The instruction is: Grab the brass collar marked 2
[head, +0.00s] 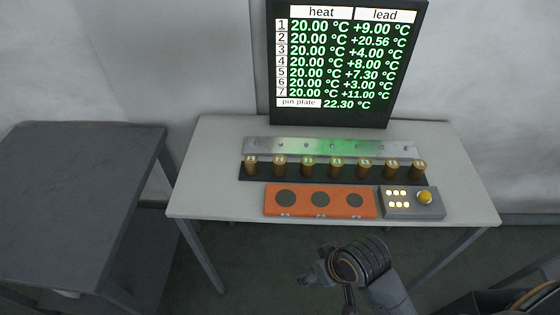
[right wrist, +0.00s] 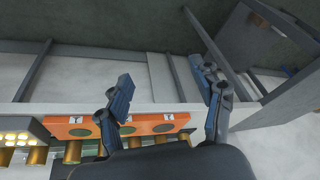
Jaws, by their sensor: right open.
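Several brass collars stand in a row on a dark strip on the light table (head: 220,190) in the head view. Each has a small mark on its top, too small to read surely, so I cannot tell which is marked 2; the second from the left is this brass collar (head: 279,168). My right gripper (head: 312,274) is low in front of the table, apart from the collars. In the right wrist view my right gripper (right wrist: 160,74) is open and empty, with parts of some collars at the lower left. My left gripper is not in view.
Behind the row lies a metal pin plate (head: 332,147); a display (head: 345,60) with numbered readings stands behind. In front are an orange block (head: 300,211) with dark round pads and a grey button box (head: 412,211). A dark table (head: 75,175) stands left.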

